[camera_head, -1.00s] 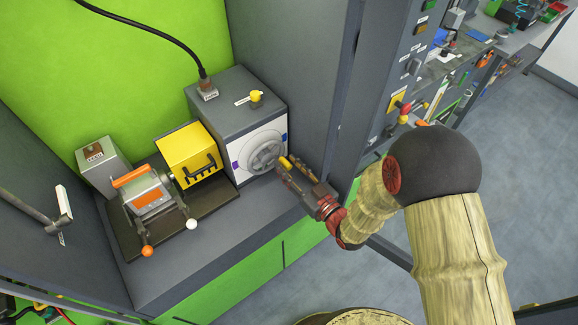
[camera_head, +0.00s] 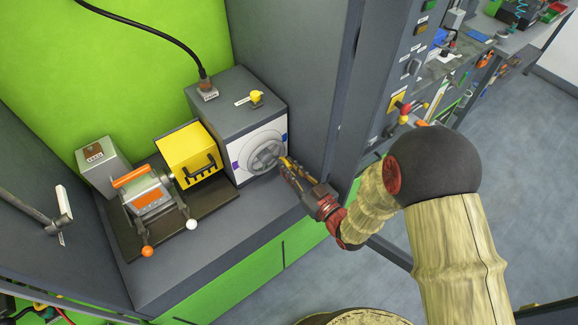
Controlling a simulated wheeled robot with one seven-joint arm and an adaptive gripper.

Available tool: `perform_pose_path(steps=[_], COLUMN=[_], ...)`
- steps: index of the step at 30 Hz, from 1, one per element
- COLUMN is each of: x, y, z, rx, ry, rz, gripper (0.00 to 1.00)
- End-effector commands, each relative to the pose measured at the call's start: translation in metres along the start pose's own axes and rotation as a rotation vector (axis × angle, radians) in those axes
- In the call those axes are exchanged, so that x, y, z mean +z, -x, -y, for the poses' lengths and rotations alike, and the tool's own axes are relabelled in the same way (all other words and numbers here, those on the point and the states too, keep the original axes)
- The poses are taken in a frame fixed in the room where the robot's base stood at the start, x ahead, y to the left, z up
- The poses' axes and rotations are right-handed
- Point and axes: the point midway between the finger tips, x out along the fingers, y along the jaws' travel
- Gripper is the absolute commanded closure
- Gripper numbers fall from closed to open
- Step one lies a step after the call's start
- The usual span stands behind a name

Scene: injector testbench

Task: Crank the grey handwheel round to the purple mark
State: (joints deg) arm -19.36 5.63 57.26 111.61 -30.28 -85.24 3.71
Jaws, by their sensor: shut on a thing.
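The grey handwheel (camera_head: 265,156) sits on a white dial plate (camera_head: 246,146) on the front of a dark grey box (camera_head: 232,107). The purple mark (camera_head: 236,165) is at the plate's left edge. A blue mark (camera_head: 284,137) is at its right edge. My gripper (camera_head: 288,165) is at the wheel's right side, shut on the wheel's yellow handle (camera_head: 287,159). The fingers hide most of the handle and part of the wheel's right rim.
A yellow box (camera_head: 189,153) and a grey and orange device (camera_head: 148,194) with ball-ended levers stand left on a dark base plate. A grey wall panel (camera_head: 318,90) rises close to the right of my gripper. The grey bench front (camera_head: 215,245) is clear.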

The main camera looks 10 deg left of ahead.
Motion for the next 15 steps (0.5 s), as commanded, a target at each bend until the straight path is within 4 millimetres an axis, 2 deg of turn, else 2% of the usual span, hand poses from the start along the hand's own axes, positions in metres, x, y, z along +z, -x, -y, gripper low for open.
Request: perform_pose_path(steps=[8, 15], x=[0.005, 0.013], y=[0.000, 0.000], z=[0.003, 0.011], rx=[0.000, -0.002], ry=[-0.080, -0.257], rz=[0.000, 0.001], gripper=[1.00, 1.00])
